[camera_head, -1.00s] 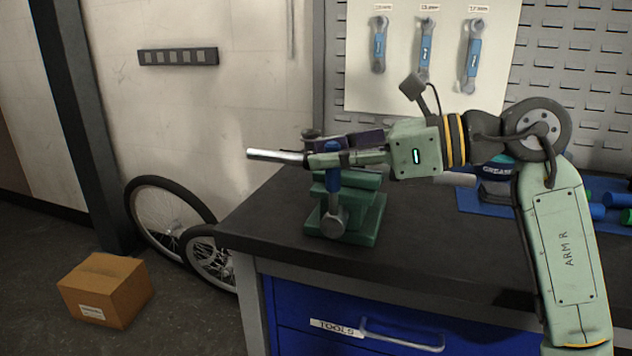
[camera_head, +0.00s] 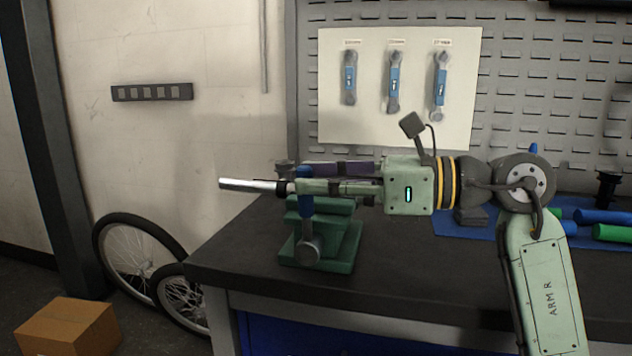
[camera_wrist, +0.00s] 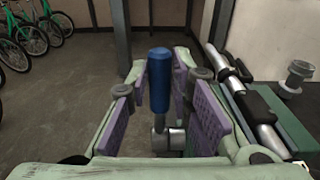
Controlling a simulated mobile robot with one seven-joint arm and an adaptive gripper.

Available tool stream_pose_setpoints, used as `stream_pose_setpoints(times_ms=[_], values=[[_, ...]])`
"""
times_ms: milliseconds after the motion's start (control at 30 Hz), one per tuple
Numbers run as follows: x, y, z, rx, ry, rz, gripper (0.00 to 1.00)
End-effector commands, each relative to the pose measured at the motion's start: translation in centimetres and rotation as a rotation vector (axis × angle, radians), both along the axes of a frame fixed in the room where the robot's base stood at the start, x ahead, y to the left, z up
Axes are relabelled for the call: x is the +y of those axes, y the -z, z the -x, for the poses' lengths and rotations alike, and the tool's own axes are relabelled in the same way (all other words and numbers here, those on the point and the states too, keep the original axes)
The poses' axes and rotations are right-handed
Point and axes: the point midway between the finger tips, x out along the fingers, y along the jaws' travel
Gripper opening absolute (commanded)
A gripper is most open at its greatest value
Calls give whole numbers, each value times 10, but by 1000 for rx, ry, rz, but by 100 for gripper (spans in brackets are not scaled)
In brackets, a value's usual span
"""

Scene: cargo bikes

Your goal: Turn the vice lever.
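The green vice (camera_head: 322,240) stands near the left end of the workbench. Its lever has a blue handle (camera_head: 304,190) pointing up from a round metal hub (camera_head: 310,250). My gripper (camera_head: 303,183) reaches in from the right at the height of the handle. In the wrist view the blue handle (camera_wrist: 160,80) stands upright between my two purple-padded fingers, with gaps on both sides. My gripper is open around it, not visibly pressing on it. A silver tube (camera_head: 248,185) lies across the top of the vice and sticks out to the left.
The dark workbench top (camera_head: 225,250) is clear left of the vice. Blue and green cylinders (camera_head: 605,217) lie on a blue mat at right. Several wrenches hang on a white panel (camera_head: 465,130) behind. A cardboard box (camera_head: 70,328) and wheels (camera_head: 140,255) are on the floor at left.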

Motion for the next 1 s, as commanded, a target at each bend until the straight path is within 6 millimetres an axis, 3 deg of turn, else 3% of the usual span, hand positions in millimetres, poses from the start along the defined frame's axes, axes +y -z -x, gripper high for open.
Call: stream_pose_setpoints(times_ms=[233, 567, 767, 1000], values=[[2, 0, 0, -1, -1, 1, 38], [-1, 0, 0, -1, -1, 2, 38], [-28, -3, 8, -1, 3, -1, 38], [-77, -7, 24, 0, 2, 0, 38]])
